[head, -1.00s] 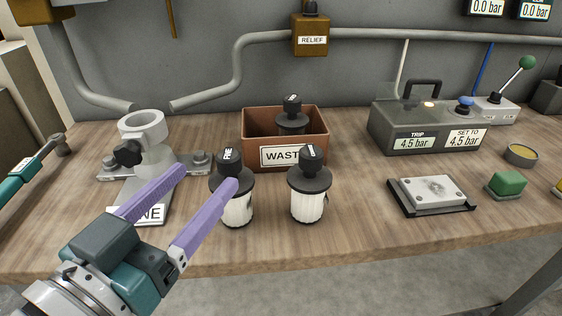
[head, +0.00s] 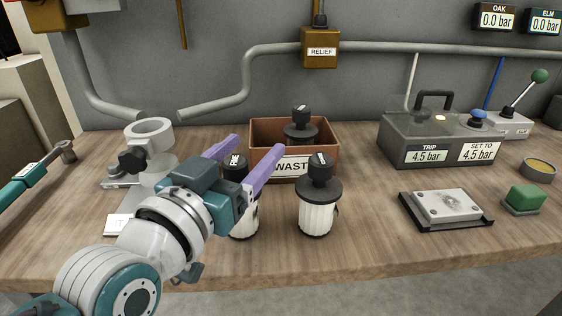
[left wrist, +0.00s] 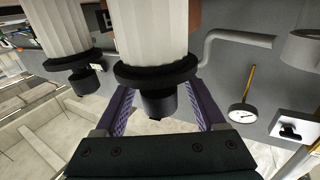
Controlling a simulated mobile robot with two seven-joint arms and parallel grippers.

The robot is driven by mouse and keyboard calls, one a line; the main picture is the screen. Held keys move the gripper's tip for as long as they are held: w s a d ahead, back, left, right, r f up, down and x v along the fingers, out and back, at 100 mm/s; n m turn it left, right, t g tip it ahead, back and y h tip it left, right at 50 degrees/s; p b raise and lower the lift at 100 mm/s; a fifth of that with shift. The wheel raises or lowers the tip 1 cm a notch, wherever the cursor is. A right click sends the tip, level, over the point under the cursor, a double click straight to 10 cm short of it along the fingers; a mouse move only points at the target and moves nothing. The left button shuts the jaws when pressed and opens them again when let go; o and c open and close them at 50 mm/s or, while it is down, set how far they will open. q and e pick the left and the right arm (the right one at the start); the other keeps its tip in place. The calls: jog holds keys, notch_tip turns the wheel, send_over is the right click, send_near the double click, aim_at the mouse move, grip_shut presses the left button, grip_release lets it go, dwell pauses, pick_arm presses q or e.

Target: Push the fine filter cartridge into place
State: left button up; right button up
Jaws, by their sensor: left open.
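The left white pleated cartridge (head: 246,221) stands upright on the bench, with a black flange and knob. A second such cartridge (head: 317,215) stands to the right. The grey ring holder (head: 150,132) with a black side knob is at the left, its ring open at the top. My right gripper is out of view.
A brown waste box (head: 328,148) behind holds another black-topped cartridge (head: 300,130). A grey trip unit (head: 420,130), a metal plate (head: 447,204) and a green block (head: 524,198) are to the right. A teal-handled tool (head: 28,174) lies far left.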

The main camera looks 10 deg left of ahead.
pick_arm(q)
grip_shut()
dwell(0.5)
dwell(0.8)
